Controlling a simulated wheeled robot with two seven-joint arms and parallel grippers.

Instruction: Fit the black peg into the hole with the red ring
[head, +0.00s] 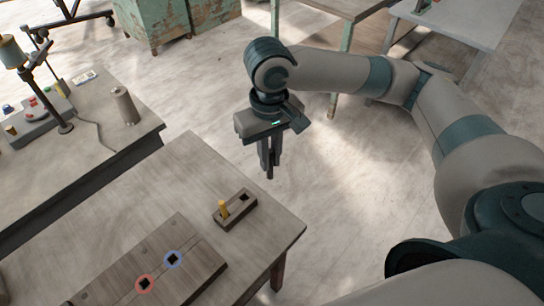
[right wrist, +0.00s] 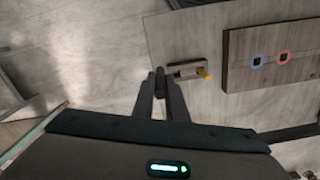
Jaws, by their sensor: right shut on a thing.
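My right gripper (head: 270,158) is in the air beyond the far right edge of the wooden table, pointing down. It is shut on the black peg (right wrist: 160,82), whose dark end shows between the fingertips in the right wrist view; in the head view it is hard to tell from the fingers. The wooden board (head: 185,231) lies on the table, with a square hole in a red ring (head: 145,284) and another in a blue ring (head: 173,259). Both holes look dark and empty. In the right wrist view the red ring (right wrist: 283,54) is right of the blue one. My left gripper is not in view.
A small wooden holder (head: 236,211) on the table holds an upright yellow peg (head: 223,209) beside a dark empty hole. A bench (head: 92,135) with a spool (head: 124,106) and a control box stands at left. Bare tabletop lies between holder and board.

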